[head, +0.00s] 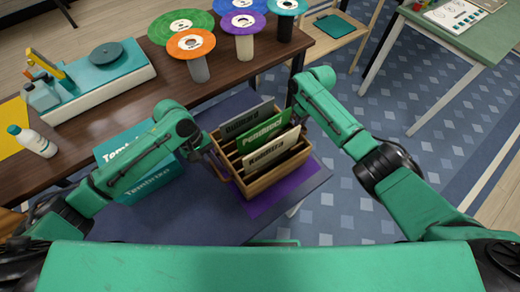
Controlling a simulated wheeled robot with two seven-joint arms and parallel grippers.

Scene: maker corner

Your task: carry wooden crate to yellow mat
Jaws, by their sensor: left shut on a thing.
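The wooden crate (272,181) is on the right part of a dark blue tabletop, over a purple mat (300,187). It holds several upright sleeves, grey, green and cream. My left gripper (211,153) is at the crate's left end and shut on it; its fingertips are partly hidden. My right gripper (297,118) is at the crate's far right end; its fingers are hidden by the arm and crate. The yellow mat (9,131) lies on the brown table at the left edge of the head view, cut off by the frame.
The brown table (100,136) carries a white bottle (34,142), a teal-topped machine (110,78) and several coloured discs on stands (190,44). A green-topped table (470,36) stands at the upper right. Patterned floor is clear at right.

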